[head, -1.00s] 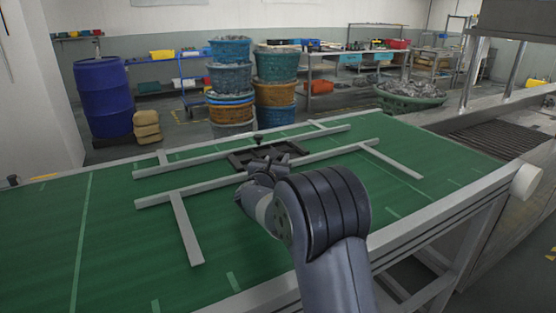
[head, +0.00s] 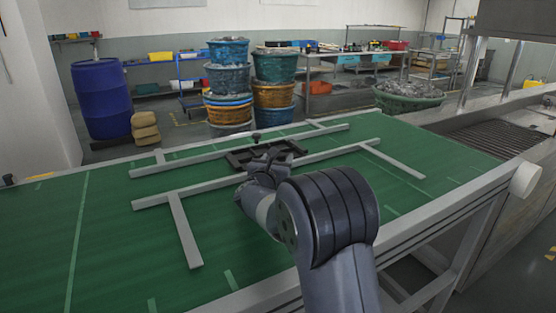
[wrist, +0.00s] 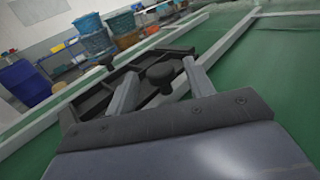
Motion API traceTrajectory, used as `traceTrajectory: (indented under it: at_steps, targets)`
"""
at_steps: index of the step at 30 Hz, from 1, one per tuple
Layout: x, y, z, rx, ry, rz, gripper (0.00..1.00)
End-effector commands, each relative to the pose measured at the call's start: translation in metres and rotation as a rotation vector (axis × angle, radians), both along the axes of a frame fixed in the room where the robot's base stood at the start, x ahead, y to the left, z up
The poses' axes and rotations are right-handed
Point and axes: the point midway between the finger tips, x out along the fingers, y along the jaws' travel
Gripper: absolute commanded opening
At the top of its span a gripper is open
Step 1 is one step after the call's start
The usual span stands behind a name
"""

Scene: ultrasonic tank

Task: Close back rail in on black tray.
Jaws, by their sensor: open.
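The black tray (head: 240,160) lies on the green table between two grey rails, partly hidden by my gripper. The back rail (head: 190,161) runs along its far side, with a dark knob (head: 256,137) standing at its middle. I cannot tell whether the rail touches the tray. The front rail (head: 220,183) runs along the near side. My gripper (head: 270,160) is over the tray's near side. In the wrist view my gripper (wrist: 160,84) is open, with a near black knob (wrist: 160,73) showing between its fingers. The back rail's smaller knob (wrist: 107,61) stands beyond, left of the fingers.
Grey crossbars (head: 185,230) extend from the rails over the green table (head: 110,230). Its left part is clear. A metal machine (head: 500,130) stands at the right. A blue barrel (head: 102,98) and stacked tubs (head: 228,80) stand behind the table.

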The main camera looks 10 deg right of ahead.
Motion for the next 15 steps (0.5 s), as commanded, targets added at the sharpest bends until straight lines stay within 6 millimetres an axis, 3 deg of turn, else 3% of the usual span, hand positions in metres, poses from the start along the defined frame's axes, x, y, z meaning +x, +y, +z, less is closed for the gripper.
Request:
traceTrajectory:
  at_steps: [5, 15]
  targets:
    - [-0.011, 0.007, 0.000, 0.001, 0.000, 0.003, 0.50]
    - [-0.070, 0.037, 0.000, 0.000, 0.001, 0.004, 0.50]
